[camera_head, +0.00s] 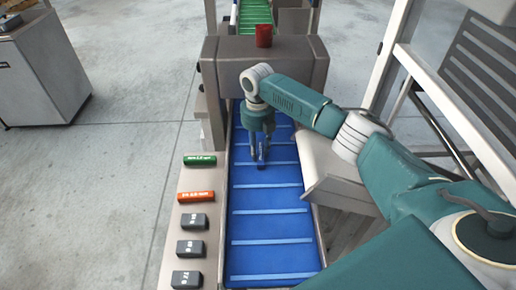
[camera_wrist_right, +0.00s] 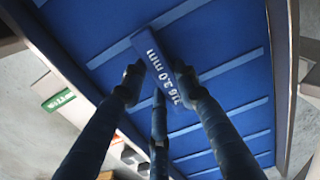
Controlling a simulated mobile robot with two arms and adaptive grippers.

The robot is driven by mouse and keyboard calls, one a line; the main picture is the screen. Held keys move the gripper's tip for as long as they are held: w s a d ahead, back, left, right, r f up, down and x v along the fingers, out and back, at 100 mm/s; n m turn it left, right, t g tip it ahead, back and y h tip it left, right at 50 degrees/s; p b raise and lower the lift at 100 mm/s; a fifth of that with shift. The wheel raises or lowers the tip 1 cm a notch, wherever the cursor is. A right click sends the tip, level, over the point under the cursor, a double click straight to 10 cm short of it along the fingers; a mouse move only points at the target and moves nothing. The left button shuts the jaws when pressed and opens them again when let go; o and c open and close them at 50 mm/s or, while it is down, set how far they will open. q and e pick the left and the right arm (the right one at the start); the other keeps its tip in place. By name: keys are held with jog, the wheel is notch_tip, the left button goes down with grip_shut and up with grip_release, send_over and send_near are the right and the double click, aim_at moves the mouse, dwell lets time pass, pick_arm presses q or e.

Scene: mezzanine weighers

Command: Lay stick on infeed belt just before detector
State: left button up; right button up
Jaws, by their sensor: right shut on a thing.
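The blue infeed belt (camera_head: 265,221) with pale crossbars runs away from me into the grey detector housing (camera_head: 222,48). My right gripper (camera_head: 261,155) is over the belt, a little in front of the detector. It is shut on a dark blue stick, whose end shows between the fingers in the right wrist view (camera_wrist_right: 160,62) with white lettering ending in "2.0 mm". The fingers hide part of the stick. I cannot tell whether the stick touches the belt. My left gripper is not in view.
On the ledge left of the belt lie a green stick (camera_head: 200,160), an orange stick (camera_head: 197,197) and several dark grey blocks (camera_head: 191,248). A red beacon (camera_head: 263,35) stands on the detector. A green belt (camera_head: 255,17) lies beyond it. A grey chute (camera_head: 333,172) borders the belt's right.

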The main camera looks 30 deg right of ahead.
aim_at(258, 151)
jog(key=shift+f, duration=0.1)
jog(key=o, duration=1.2)
notch_tip(258, 151, up, 12)
jog(key=shift+r+b, duration=0.15)
jog(key=shift+b, duration=0.25)
